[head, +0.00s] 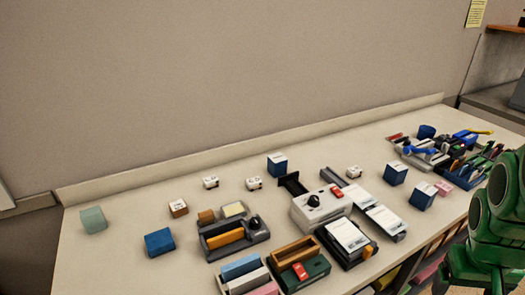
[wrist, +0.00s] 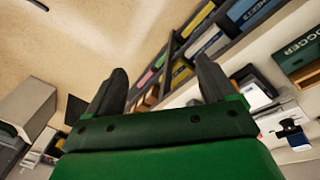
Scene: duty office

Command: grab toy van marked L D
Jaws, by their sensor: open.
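Several small toy vans stand on the long table. Two white ones are near the back, one at left (head: 210,182) and one beside it (head: 254,184). A brown and white one (head: 178,208) stands further left. Another white one (head: 354,172) is behind the white machine, and a pink one (head: 443,188) is at right. The letters on them are too small to read, so I cannot tell which is marked L D. My gripper (wrist: 162,82) is open and empty in the wrist view, with no van between its fingers. The head view shows only my green arm at right.
The table (head: 115,260) also holds a grey organiser (head: 230,250), a white machine (head: 310,213), several blue boxes (head: 396,173) and a green tray (head: 318,269) with a red item. Pens and tools crowd the right end. The table's back left is mostly clear.

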